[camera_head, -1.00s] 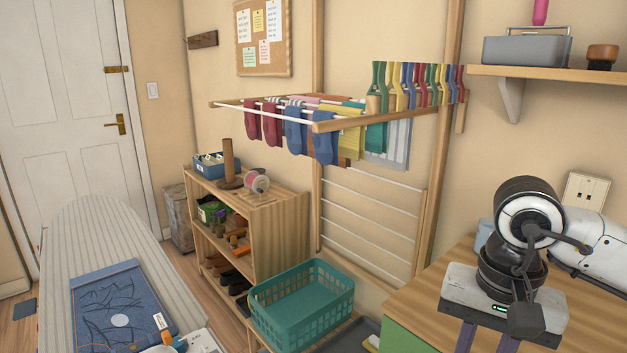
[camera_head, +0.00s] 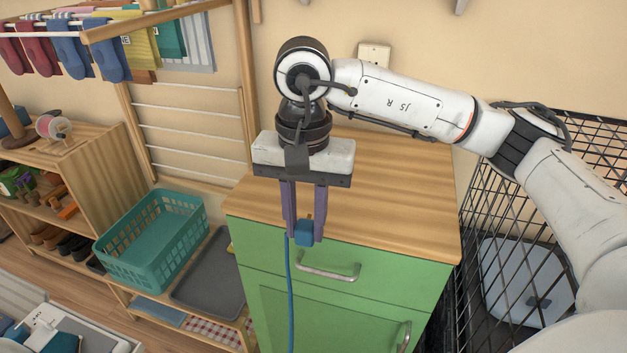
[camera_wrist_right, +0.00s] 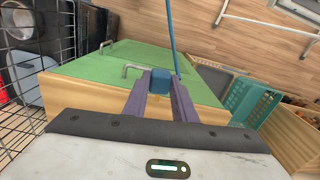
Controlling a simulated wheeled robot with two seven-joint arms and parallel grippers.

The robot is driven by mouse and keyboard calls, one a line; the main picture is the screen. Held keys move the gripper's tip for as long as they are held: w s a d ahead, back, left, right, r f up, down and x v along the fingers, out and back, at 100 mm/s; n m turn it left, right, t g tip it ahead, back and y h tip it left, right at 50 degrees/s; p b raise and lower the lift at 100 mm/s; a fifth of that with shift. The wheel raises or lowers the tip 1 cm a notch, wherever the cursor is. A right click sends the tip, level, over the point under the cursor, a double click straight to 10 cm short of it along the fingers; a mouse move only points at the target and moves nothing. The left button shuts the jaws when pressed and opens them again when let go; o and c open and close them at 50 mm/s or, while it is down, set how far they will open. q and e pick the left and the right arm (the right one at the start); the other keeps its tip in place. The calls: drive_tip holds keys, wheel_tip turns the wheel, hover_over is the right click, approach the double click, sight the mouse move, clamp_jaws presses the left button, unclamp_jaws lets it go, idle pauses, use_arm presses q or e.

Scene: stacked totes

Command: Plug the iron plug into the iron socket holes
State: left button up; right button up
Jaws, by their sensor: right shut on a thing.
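The blue iron plug (camera_head: 304,236) is between the fingertips of my right gripper (camera_head: 305,226), which is shut on it. It also shows in the right wrist view (camera_wrist_right: 161,82). Its blue cable (camera_head: 290,290) hangs down in front of the green cabinet. The gripper points down, with the plug by the cabinet's front edge. The pale wall socket (camera_head: 374,54) is on the wall behind the wooden worktop, right of and beyond the gripper; part of it is hidden by my right arm. The plug is well apart from the socket. The left gripper is out of view.
The green cabinet (camera_head: 340,300) has a wooden top (camera_head: 400,200) with clear room. A black wire crate (camera_head: 478,225) stands at its right. A teal basket (camera_head: 150,245) and grey tray (camera_head: 208,280) are at its left. A drying rack (camera_head: 130,25) hangs on the wall.

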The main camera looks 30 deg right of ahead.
drive_tip(key=w+d+r+n, duration=0.3)
drive_tip(key=w+d+n, duration=0.3)
drive_tip(key=n, duration=0.4)
drive_tip(key=w+d+r+n, duration=0.3)
drive_tip(key=w+d+n, duration=0.4)
drive_tip(key=n, duration=0.3)
drive_tip(key=shift+w+d+n, duration=0.2)
drive_tip(key=shift+w+n, duration=0.2)
drive_tip(key=shift+w, duration=0.05)
drive_tip(key=shift+f, duration=0.1)
wheel_tip(320, 180, down, 10)
drive_tip(key=shift+r+p, duration=0.25)
drive_tip(key=shift+p, duration=0.45)
